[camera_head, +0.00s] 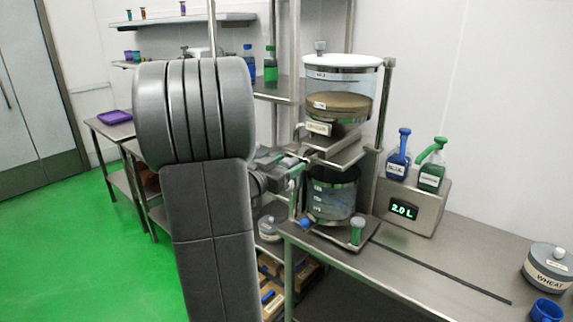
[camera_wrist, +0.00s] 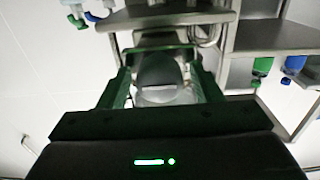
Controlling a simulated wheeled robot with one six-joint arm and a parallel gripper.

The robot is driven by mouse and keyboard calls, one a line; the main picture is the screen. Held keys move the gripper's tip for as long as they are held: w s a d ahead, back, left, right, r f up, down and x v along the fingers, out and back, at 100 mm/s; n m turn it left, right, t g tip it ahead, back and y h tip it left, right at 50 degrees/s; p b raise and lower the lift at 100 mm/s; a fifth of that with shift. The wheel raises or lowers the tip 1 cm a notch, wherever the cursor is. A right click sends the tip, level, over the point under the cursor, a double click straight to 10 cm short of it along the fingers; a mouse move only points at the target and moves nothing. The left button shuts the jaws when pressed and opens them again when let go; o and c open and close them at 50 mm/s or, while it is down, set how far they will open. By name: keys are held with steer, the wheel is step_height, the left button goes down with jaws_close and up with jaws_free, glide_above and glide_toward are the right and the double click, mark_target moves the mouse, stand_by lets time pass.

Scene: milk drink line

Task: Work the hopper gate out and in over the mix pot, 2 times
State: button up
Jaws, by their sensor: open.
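The clear hopper (camera_head: 347,98), with a white lid and brown powder inside, stands on a metal frame at the bench's left end. A flat metal plate below it (camera_head: 338,150), likely the hopper gate, sits over the mix pot (camera_head: 332,196); I cannot tell how far out it is. The mix pot is clear with a dark rim. My gripper (camera_head: 291,166) is left of the plate, partly hidden by my arm. In the wrist view my gripper (camera_wrist: 160,76) is open, its fingers on either side of a rounded grey part; contact is unclear.
A blue bottle (camera_head: 398,158) and a green bottle (camera_head: 432,176) stand on a metal box reading 2.0 L. A wheat tub (camera_head: 547,268) and blue cup (camera_head: 546,310) are at the bench's right. The bench middle is clear.

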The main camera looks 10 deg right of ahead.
jaws_close()
steer(key=p+x, duration=0.1)
steer(key=x, duration=0.6)
steer(key=shift+r+p, duration=0.15)
steer(key=shift+p, duration=0.15)
steer(key=shift+w+d, duration=0.1)
steer(key=shift+c, duration=1.5)
jaws_free()
steer(key=o, duration=0.3)
steer(key=shift+w+d, duration=0.1)
steer(key=shift+d, duration=0.05)
